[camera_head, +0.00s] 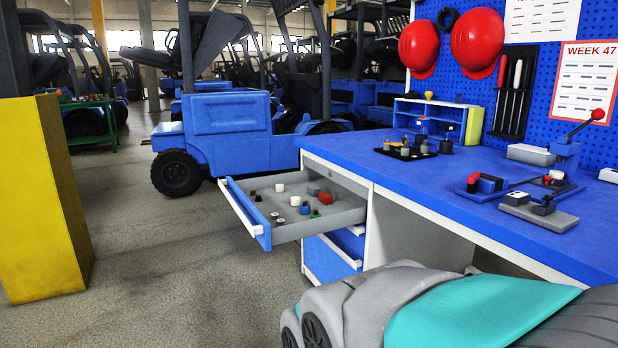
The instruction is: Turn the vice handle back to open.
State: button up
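My gripper is not in view. On the blue bench top (450,180) at the right is a low grey fixture (547,218) with dark blocks on it; it looks like a small vice, but I cannot tell its handle or the handle's position. I cannot tell for certain which fixture is the vice.
An open drawer (245,215) with several small parts juts left from the bench. A black tray (407,154) of parts sits further back on the bench. A yellow post (40,200) stands at left. Blue forklifts (228,125) are behind. The floor between is clear.

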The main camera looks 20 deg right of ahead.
aim_at(473, 182)
jog(key=z, duration=1.4)
